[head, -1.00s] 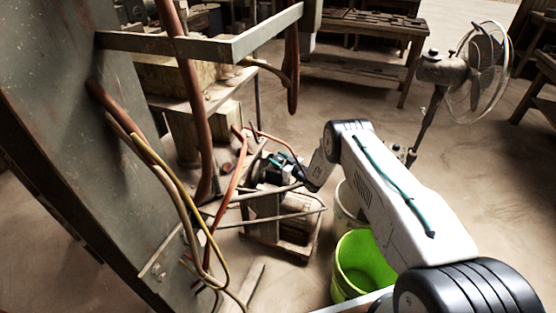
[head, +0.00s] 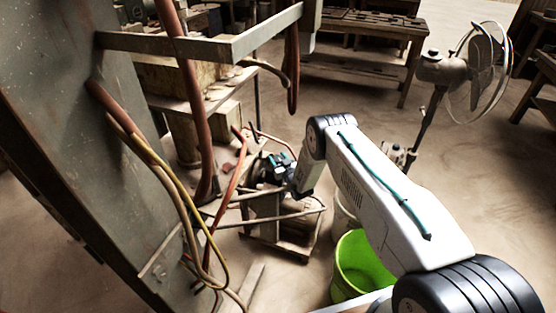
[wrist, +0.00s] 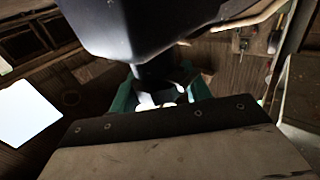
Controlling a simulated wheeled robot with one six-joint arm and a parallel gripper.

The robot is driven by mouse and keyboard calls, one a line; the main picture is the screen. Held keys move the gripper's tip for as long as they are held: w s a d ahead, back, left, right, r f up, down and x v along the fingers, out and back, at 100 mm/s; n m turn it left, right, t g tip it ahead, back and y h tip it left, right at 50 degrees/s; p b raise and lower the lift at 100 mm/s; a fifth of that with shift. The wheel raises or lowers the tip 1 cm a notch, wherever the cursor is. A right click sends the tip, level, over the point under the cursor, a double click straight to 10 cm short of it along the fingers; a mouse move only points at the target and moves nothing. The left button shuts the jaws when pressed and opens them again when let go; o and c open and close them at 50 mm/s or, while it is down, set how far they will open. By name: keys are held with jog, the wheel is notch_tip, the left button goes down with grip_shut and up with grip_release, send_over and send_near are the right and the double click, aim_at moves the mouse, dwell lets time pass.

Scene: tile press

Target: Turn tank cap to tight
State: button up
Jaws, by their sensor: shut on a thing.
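My gripper (head: 272,170) is at the low machine on the floor, at the far end of my arm in the head view. In the wrist view my gripper (wrist: 160,98) is below the dark wrist body, with teal parts on both sides of it. It is shut on the tank cap, which is mostly hidden; only a small pale patch shows between the dark parts. A grey metal surface with small rivets or screws (wrist: 180,150) fills the bottom of the wrist view. I cannot tell how far the cap is turned.
A bright green bucket (head: 360,265) stands on the floor under my arm. Orange and yellow hoses (head: 190,200) hang beside the large grey metal column (head: 70,130) on the left. A pedestal fan (head: 440,70) stands at the right. Open floor lies around the fan.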

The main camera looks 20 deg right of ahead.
jog(key=shift+f, duration=0.1)
jog(key=o, duration=1)
jog(key=shift+v, duration=3.95)
